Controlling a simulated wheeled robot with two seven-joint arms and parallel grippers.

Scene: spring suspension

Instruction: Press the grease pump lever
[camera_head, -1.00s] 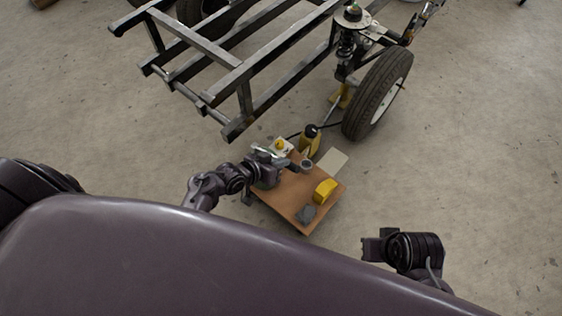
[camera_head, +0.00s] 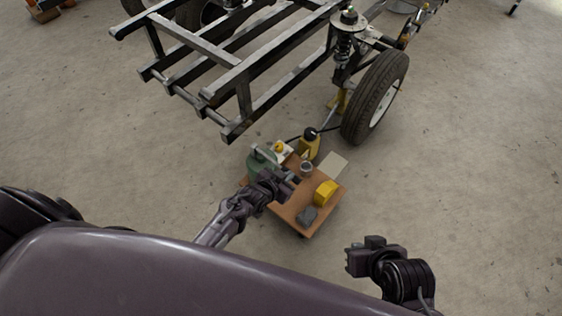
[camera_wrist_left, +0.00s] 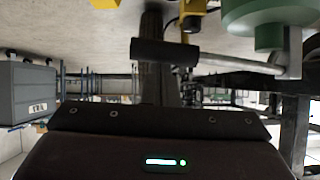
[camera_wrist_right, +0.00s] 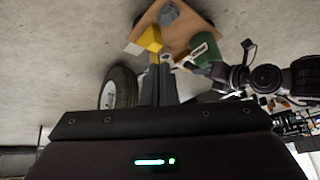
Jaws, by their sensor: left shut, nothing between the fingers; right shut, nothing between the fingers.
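The green grease pump (camera_head: 260,164) stands at the left corner of a small wooden cart, with its pale metal lever (camera_head: 264,152) on top. My left gripper (camera_head: 292,180) is shut and empty, over the cart just right of the pump. In the left wrist view, the green pump body (camera_wrist_left: 265,22) is at upper right. Its lever's dark grip (camera_wrist_left: 165,52) crosses in front of my shut left fingers (camera_wrist_left: 152,22); whether they touch is unclear. My right gripper (camera_head: 356,256) is shut and empty, well right of the cart; its fingers (camera_wrist_right: 158,82) show in the right wrist view.
The wooden cart (camera_head: 290,214) also holds a yellow block (camera_head: 326,193), a grey block (camera_head: 307,215), a small tin (camera_head: 306,168) and a yellow bottle (camera_head: 308,147). A trailer frame (camera_head: 237,80) and a wheel (camera_head: 375,100) stand behind. Floor right of the cart is clear.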

